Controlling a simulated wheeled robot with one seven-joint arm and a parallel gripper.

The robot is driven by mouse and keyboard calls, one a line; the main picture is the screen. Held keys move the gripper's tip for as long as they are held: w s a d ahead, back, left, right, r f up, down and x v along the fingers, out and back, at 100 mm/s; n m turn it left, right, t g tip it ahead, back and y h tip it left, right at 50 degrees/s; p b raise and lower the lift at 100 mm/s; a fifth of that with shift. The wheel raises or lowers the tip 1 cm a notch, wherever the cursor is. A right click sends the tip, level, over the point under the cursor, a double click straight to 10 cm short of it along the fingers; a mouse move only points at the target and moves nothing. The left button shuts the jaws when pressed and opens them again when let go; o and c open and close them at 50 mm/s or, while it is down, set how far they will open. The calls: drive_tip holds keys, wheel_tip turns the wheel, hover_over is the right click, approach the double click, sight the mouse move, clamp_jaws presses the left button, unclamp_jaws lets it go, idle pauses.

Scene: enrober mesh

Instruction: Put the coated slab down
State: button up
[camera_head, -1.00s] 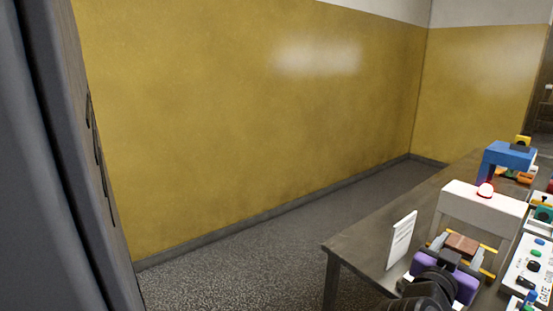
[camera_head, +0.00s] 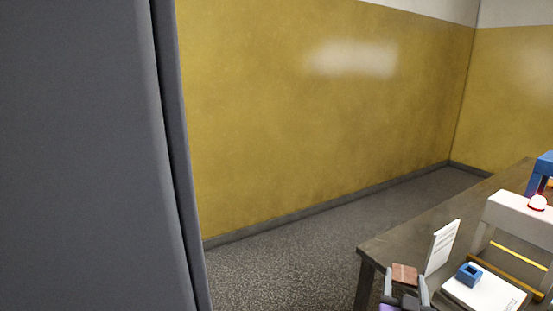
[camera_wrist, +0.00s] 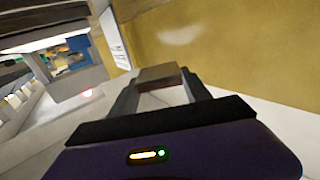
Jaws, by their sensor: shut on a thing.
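The coated slab (camera_head: 404,274) is a small brown block. It also shows in the wrist view (camera_wrist: 159,74), between the two finger ends. My gripper (camera_head: 405,284) is shut on it and holds it up near the table's front left corner, left of the white upright sign (camera_head: 441,246). Whether the slab is over the table top or just off its edge I cannot tell. The white machine frame (camera_head: 520,214) with a red dome light and yellow rails stands to the right, apart from the slab.
The dark table (camera_head: 415,238) runs back toward the far corner, its far left part bare. A white plate (camera_head: 484,291) with a small blue block (camera_head: 468,273) lies by the machine. A blue arch (camera_head: 543,172) stands behind. A grey panel fills the left side.

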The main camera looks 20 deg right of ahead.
drive_tip(key=a+f+n+t+y, duration=0.25)
drive_tip(key=a+f+y, duration=0.2)
drive_tip(key=a, duration=0.45)
drive_tip(key=w+a+f+n+t+y, duration=0.15)
drive_tip(key=a+f+n+y, duration=0.35)
drive_tip(key=a, duration=0.5)
drive_tip(key=a+f+n+t+y, duration=0.2)
drive_tip(key=a+f+y, duration=0.2)
drive_tip(key=a+f, duration=0.4)
drive_tip(key=s+a+f, duration=0.2)
drive_tip(key=s+f, duration=0.2)
drive_tip(key=s, duration=0.1)
drive_tip(key=shift+f, duration=0.3)
